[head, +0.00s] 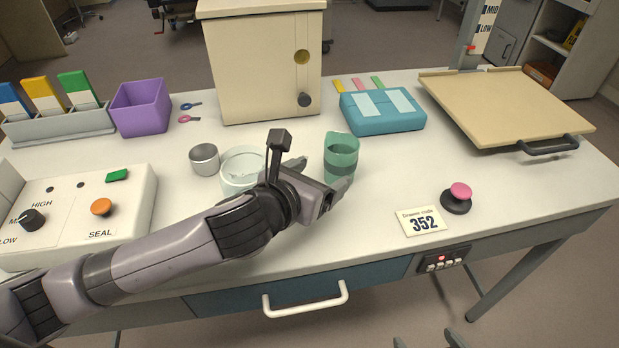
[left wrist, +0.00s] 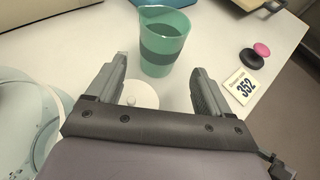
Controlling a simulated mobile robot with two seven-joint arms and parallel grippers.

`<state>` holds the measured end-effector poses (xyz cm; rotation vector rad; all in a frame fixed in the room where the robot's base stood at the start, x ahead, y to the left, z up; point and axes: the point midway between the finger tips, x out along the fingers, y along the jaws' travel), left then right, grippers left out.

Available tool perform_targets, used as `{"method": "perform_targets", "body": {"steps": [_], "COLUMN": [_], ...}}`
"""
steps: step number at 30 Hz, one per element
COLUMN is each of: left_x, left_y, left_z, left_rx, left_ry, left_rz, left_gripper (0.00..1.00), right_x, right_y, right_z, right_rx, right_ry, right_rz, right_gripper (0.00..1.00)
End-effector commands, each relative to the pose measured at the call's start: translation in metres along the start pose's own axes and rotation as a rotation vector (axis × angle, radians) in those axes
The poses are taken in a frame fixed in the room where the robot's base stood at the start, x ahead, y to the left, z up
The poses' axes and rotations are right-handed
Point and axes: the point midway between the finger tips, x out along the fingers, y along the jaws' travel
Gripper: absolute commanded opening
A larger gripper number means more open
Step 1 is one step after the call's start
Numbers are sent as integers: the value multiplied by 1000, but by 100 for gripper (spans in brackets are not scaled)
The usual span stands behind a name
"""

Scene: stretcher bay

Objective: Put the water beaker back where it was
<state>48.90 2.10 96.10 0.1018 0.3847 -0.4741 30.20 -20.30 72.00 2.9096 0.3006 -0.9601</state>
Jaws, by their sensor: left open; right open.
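The water beaker (head: 341,148), green and see-through with a grey band, stands upright on the table right of the middle. My left gripper (head: 320,173) is open, its fingers pointing at the beaker. In the left wrist view the beaker (left wrist: 163,42) stands just ahead of and between the fingertips (left wrist: 159,68), with a gap visible on each side. Its lower part is partly hidden by a finger in the head view. My right gripper (head: 427,342) shows only as two separated fingertips at the bottom edge, open and away from the beaker.
A clear bowl (head: 239,165) and a metal cup (head: 204,158) stand left of my left gripper. A white round piece (left wrist: 140,94) lies beneath it. A teal case (head: 384,122), a beige cabinet (head: 250,75) and a pink button (head: 459,192) are nearby.

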Motion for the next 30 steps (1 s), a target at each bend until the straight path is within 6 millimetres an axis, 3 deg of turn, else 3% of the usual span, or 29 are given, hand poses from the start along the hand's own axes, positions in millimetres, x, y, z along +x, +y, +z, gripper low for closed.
{"method": "perform_targets", "body": {"steps": [9, 30], "left_x": [-26, -27], "left_y": [0, 0], "left_z": [0, 0], "left_rx": [0, 0], "left_ry": [0, 1], "left_rz": [0, 0], "left_gripper": [81, 81], "right_x": [-1, 0], "right_y": [0, 0], "right_z": [-1, -1], "right_rx": [0, 0], "right_ry": [0, 0], "right_rz": [0, 0], "right_gripper": [100, 100]}}
